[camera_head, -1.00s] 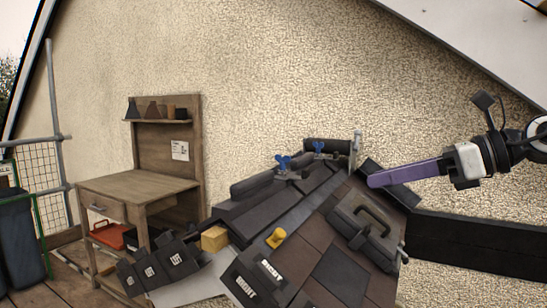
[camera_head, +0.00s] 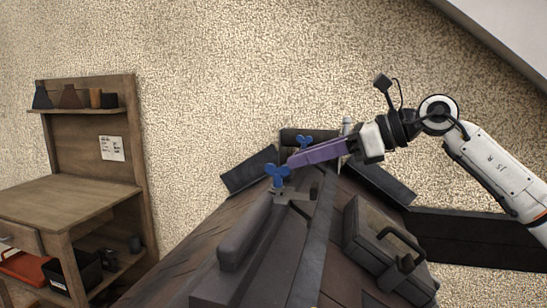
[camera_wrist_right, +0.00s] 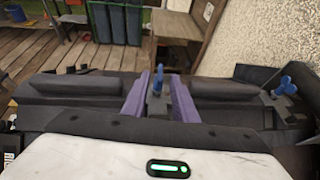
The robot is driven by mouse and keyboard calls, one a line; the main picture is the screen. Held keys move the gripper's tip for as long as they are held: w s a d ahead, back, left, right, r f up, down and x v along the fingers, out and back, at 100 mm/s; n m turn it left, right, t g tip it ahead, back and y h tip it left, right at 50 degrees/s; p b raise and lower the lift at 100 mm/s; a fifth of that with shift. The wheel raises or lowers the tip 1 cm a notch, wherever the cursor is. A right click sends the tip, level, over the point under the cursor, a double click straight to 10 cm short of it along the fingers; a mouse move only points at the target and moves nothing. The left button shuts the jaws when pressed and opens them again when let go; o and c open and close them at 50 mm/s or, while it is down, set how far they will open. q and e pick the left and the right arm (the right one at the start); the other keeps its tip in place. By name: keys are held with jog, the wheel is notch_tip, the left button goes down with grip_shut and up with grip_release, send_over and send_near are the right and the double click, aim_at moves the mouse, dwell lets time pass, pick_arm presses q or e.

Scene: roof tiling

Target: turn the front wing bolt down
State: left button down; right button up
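The front wing bolt (camera_head: 278,175) is blue and stands upright on a metal bracket at the near part of the ridge. It also shows in the right wrist view (camera_wrist_right: 158,83), in the gap between the purple fingers. A second blue wing bolt (camera_head: 304,142) stands farther back, and at the right of the wrist view (camera_wrist_right: 285,87). My right gripper (camera_head: 291,160) reaches in from the right, its tips just beside the front bolt. In the wrist view its fingers (camera_wrist_right: 160,85) are apart, one each side of the bolt's line; contact cannot be told. My left gripper is out of view.
Dark ridge caps (camera_head: 245,235) run along the roof top. A grey toolbox (camera_head: 350,230) lies on the right slope. A wooden workbench (camera_head: 70,205) stands at the left. The rough wall (camera_head: 220,60) closes off the back.

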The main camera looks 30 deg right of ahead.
aim_at(278, 165)
jog(key=p+x, duration=0.1)
jog(key=x, duration=0.5)
jog(key=shift+w+a+f, duration=0.1)
jog(key=shift+w+a, duration=0.05)
jog(key=shift+w, duration=0.15)
grip_shut()
